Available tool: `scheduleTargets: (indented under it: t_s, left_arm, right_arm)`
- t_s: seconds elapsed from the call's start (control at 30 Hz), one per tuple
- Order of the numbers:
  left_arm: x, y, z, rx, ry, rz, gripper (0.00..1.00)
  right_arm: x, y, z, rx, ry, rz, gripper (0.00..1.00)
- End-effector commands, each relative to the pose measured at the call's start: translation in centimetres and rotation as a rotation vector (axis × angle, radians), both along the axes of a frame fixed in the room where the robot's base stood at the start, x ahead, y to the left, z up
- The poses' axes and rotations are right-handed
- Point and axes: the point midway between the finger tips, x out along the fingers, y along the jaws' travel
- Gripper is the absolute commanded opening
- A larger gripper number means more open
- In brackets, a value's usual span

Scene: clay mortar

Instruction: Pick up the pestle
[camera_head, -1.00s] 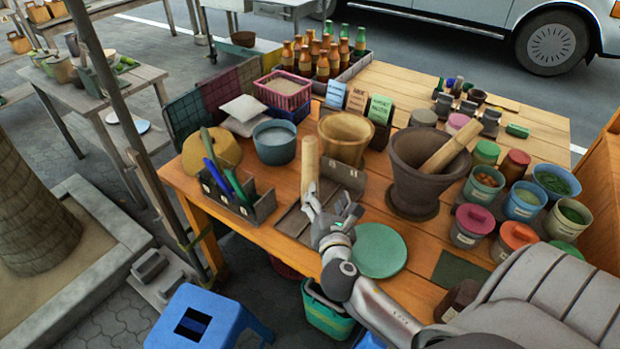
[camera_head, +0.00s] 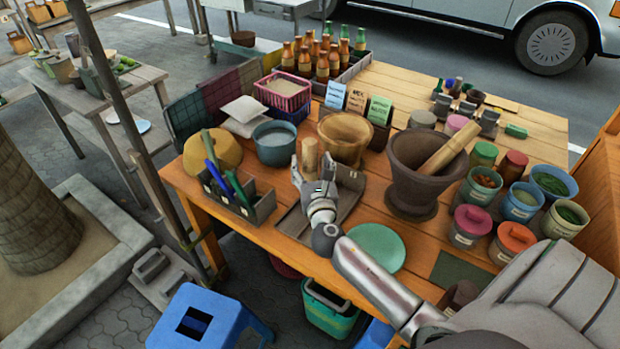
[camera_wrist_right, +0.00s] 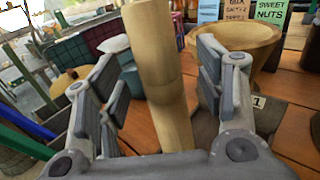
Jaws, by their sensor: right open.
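A pale wooden pestle (camera_head: 309,154) stands upright on the grey tray (camera_head: 345,203) near the table's front edge. In the right wrist view, this pestle (camera_wrist_right: 158,70) rises between the fingers, with gaps on both sides. My right gripper (camera_head: 314,172) is open around it, and its fingers hide the lower part in the head view. A second wooden stick (camera_head: 446,150) leans in the dark clay mortar (camera_head: 415,178), to the right of my gripper. My left gripper is not in view.
A grey caddy (camera_head: 240,202) with upright tools stands left of the tray. A wooden bowl (camera_head: 345,138) is behind the pestle. A green disc (camera_head: 376,248) lies below my forearm. Several sauce pots crowd the right side.

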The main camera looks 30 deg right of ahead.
Motion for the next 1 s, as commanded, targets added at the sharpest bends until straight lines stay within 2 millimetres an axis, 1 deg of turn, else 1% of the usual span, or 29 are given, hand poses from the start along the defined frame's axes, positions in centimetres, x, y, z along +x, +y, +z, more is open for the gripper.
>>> scheduleTargets:
  t_s: [0.1,0.2,0.5,0.9,1.0]
  left_arm:
    - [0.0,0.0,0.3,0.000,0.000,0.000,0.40]
    - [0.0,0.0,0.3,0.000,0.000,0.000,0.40]
    - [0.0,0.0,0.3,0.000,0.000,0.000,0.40]
    - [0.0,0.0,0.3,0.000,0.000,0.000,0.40]
    - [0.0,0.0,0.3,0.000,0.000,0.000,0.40]
  right_arm:
    - [1.5,-0.6,0.0,-0.001,-0.002,-0.001,0.63]
    - [2.3,-1.0,0.0,0.000,-0.001,-0.001,0.63]
    - [2.6,-1.1,-0.1,0.001,0.000,0.000,0.63]
    - [2.6,-1.1,-0.1,0.001,0.000,0.000,0.11]
    - [2.6,-1.1,-0.1,0.001,0.000,0.000,0.00]
